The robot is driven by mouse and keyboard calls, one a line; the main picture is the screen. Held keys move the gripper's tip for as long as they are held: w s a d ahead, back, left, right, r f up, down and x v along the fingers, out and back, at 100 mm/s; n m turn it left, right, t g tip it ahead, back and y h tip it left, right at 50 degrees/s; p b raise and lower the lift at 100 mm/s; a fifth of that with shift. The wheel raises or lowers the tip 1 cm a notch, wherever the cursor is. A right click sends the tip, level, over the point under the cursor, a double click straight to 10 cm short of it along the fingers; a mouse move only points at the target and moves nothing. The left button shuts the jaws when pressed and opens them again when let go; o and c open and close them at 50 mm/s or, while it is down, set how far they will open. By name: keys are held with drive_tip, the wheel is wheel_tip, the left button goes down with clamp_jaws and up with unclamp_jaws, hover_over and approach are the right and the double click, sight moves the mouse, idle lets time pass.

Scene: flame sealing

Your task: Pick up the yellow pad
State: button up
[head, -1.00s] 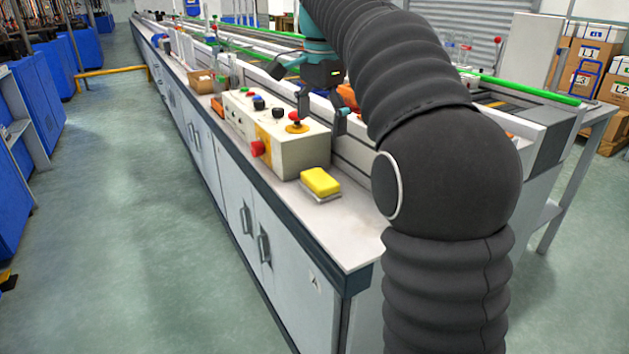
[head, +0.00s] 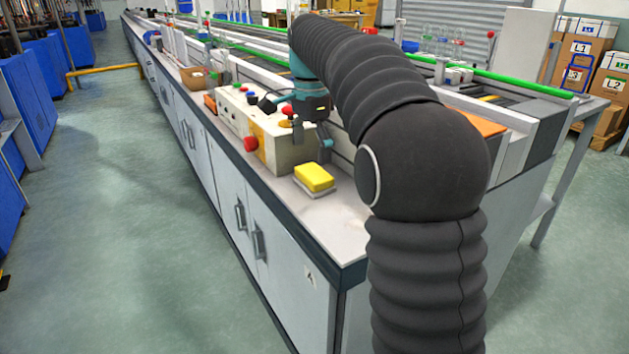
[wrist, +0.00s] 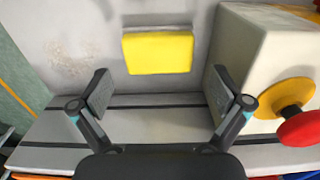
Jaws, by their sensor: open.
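The yellow pad (head: 314,177) lies on a pale base on the bench top, near the front edge. It also shows in the wrist view (wrist: 158,53), upper middle, ahead of and between the two fingers. My gripper (wrist: 160,92) is open and empty, its fingertips spread wider than the pad. In the head view my gripper (head: 300,136) hangs above the bench beside the control box, behind the pad and a little above it. The pad is apart from both fingers.
A control box (head: 270,140) with a red emergency button (head: 286,111) and other knobs stands just left of the pad. It rises close to my right finger in the wrist view. The bench top (head: 337,222) to the right of the pad is clear.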

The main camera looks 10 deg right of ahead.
sight(314, 172)
drive_tip(key=shift+d+f+b, duration=0.15)
drive_tip(key=shift+f+b, duration=0.05)
drive_tip(key=shift+f, duration=1.15)
drive_tip(key=shift+d+f+b, duration=0.15)
drive_tip(key=shift+f+b, duration=0.05)
drive_tip(key=shift+f, duration=1.1)
drive_tip(key=c, duration=0.9)
drive_tip(key=shift+r, duration=0.1)
drive_tip(key=shift+r, duration=0.55)
drive_tip(key=r, duration=0.3)
drive_tip(key=shift+s+d+r+p, duration=0.25)
drive_tip(key=shift+s+d+p, duration=0.05)
drive_tip(key=shift+s, duration=0.05)
drive_tip(key=s+d+r, duration=0.2)
drive_tip(key=s, duration=0.1)
drive_tip(key=s+d+r, duration=0.4)
drive_tip(key=s, duration=0.1)
drive_tip(key=shift+s+d+r, duration=0.1)
drive_tip(key=shift+s+d, duration=0.1)
drive_tip(key=shift+s, duration=0.1)
